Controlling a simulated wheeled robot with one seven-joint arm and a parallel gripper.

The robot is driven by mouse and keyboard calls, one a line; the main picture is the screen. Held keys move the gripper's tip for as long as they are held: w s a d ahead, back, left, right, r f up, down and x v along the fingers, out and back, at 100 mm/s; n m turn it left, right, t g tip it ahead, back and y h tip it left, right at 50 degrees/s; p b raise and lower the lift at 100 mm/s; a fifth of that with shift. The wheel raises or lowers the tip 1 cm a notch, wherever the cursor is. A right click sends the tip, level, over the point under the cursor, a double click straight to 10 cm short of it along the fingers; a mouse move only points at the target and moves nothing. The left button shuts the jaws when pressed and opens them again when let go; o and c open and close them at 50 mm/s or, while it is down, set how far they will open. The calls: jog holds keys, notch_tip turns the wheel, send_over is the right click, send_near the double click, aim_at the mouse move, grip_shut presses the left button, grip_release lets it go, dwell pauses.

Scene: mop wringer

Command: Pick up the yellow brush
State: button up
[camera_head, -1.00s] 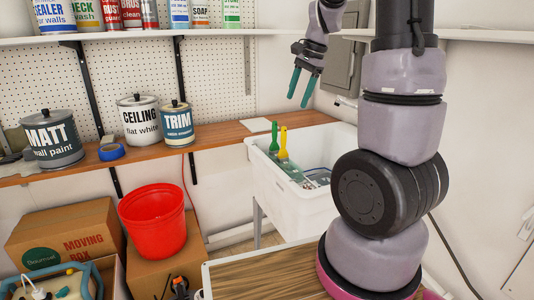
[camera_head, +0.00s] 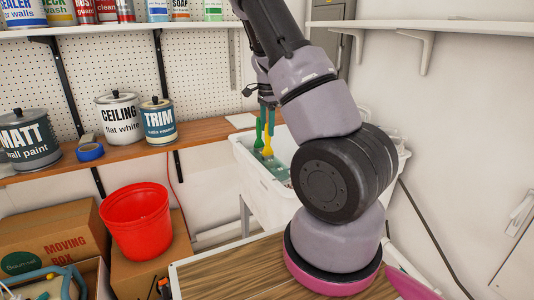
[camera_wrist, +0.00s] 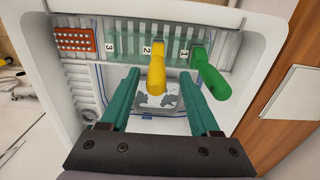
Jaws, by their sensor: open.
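The yellow brush (camera_head: 267,143) stands with its handle up in the white sink (camera_head: 247,170). In the wrist view the yellow brush (camera_wrist: 156,75) is at the slot marked 2, and its handle lies between my gripper's two teal fingers. A green brush (camera_wrist: 211,80) is to its right, by slot 1, close to the right finger. The green brush also shows in the head view (camera_head: 259,132). My gripper (camera_wrist: 156,85) is open and empty, above the sink. In the head view my gripper (camera_head: 267,115) is right by the handles, and whether it touches them is unclear.
A clear slotted holder (camera_wrist: 178,54) numbered 1 to 3 sits in the sink; slot 3 looks empty. A red-brown perforated block (camera_wrist: 74,39) is at the sink's left. A wooden shelf (camera_head: 210,135) with paint cans runs behind. A red bucket (camera_head: 138,220) stands left.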

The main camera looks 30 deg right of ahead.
aim_at(268, 147)
jog(key=f, duration=0.5)
jog(key=shift+s+f, duration=0.1)
jog(key=shift+s, duration=0.1)
grip_shut()
